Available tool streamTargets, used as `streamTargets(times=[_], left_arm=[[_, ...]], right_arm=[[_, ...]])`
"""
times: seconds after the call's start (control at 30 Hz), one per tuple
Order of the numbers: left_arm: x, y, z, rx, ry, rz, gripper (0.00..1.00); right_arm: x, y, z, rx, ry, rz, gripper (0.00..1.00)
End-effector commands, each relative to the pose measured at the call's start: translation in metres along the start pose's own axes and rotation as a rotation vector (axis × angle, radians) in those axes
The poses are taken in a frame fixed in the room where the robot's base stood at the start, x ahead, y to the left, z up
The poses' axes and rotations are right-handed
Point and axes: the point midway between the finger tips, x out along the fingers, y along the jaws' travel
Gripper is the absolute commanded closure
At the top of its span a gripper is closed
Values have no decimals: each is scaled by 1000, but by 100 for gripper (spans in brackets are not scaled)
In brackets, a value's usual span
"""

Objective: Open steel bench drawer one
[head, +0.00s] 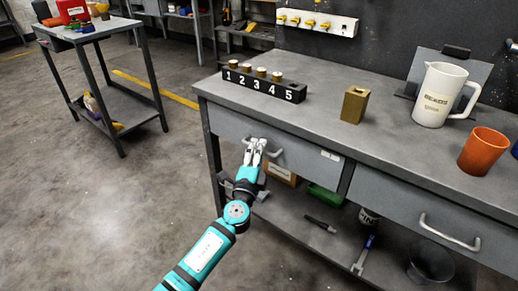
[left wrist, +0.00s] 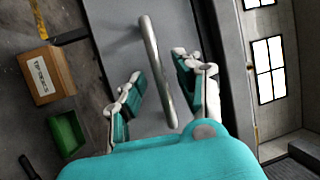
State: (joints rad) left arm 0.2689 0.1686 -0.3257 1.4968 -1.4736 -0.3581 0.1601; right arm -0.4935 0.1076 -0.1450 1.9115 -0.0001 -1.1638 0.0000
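The steel bench (head: 330,97) has two drawers in its front. The left drawer front (head: 307,156) looks closed, with a curved metal handle (head: 274,152). My left gripper (head: 255,146) is at this handle in the head view. In the left wrist view the handle (left wrist: 158,70) runs between the two spread fingers of my left gripper (left wrist: 158,92), with gaps on both sides. The right drawer (head: 440,207) also looks closed and has its own handle (head: 450,232). My right gripper is not in view.
On the bench top stand a numbered black block (head: 262,87), a brass block (head: 354,105), a white pitcher (head: 439,96) and an orange cup (head: 482,151). The lower shelf holds a cardboard box (head: 283,173) and a green bin (head: 325,196).

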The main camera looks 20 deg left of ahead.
Motion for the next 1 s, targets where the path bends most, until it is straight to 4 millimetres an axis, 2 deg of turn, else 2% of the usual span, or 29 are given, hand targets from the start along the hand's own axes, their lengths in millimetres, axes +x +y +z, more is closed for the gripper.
streamTargets(times=[0.13,0.4,0.67,1.0], left_arm=[[9,0,0,-1,0,0,66],[10,0,0,-1,0,1,66],[10,0,0,-1,0,1,98],[10,1,0,-1,0,2,100]], right_arm=[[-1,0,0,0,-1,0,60],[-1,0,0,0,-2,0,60],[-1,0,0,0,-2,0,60],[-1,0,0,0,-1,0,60]])
